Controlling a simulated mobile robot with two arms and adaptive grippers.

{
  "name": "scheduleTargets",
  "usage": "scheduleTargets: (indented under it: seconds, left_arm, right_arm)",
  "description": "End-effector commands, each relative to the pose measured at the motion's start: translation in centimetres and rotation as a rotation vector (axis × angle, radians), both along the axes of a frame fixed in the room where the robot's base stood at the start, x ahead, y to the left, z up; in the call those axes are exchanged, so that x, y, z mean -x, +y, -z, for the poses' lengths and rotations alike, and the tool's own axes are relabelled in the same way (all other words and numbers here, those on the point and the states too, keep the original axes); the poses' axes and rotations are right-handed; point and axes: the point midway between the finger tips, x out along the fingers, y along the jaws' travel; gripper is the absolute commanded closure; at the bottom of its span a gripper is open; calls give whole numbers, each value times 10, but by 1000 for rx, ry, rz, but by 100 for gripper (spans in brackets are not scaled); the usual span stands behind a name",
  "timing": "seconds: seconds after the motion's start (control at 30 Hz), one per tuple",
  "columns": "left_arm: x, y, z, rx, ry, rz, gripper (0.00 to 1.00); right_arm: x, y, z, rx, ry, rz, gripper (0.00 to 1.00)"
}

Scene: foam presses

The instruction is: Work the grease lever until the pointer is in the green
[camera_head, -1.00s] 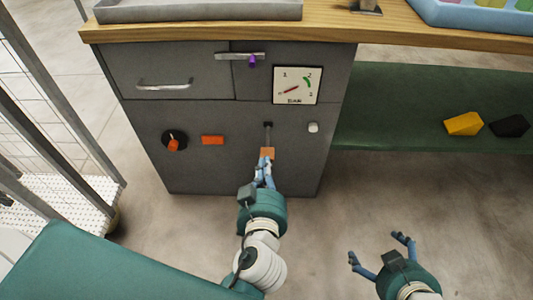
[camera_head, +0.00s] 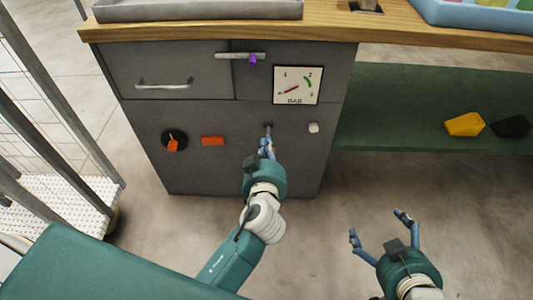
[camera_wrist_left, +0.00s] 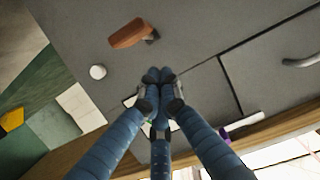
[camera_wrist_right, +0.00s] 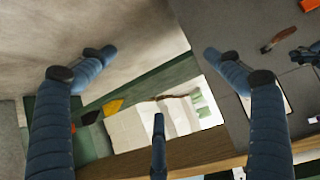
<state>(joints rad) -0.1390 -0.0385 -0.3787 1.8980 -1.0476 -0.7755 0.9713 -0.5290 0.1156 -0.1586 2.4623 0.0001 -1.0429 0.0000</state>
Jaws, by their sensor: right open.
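The gauge (camera_head: 297,85) is on the grey cabinet front. Its red pointer (camera_head: 290,91) points to the lower left, away from the green arc (camera_head: 308,83) at the upper right. The grease lever's orange handle (camera_wrist_left: 127,33) shows in the left wrist view; in the head view my left gripper (camera_head: 266,140) hides it. The left fingers (camera_wrist_left: 160,75) are together, apart from the handle, on the gauge side of it. The lever (camera_wrist_right: 280,40) also shows in the right wrist view. My right gripper (camera_head: 378,223) is open and empty over the floor.
A white button (camera_head: 313,127) is right of the lever. An orange plate (camera_head: 212,141) and an orange knob (camera_head: 173,144) are to its left. A purple piece (camera_head: 253,59) hangs at the upper handle (camera_head: 232,56). The wooden worktop (camera_head: 220,28) overhangs above; a green shelf (camera_head: 400,105) is right.

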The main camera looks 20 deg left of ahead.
Motion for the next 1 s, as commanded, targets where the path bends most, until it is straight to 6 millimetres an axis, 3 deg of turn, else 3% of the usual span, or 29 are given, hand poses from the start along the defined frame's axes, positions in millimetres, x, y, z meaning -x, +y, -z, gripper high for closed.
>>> scheduleTargets:
  seconds: [0.2,0.43,1.0]
  left_arm:
    - [1,0,21,-2,0,1,100]
    - [1,0,30,-2,0,1,100]
    - [1,0,33,-1,-2,0,100]
  right_arm:
    - [-28,12,-29,-39,-169,-13,10]
    - [-42,18,-52,-64,-276,-20,10]
    - [-46,20,-59,-72,-310,-22,10]
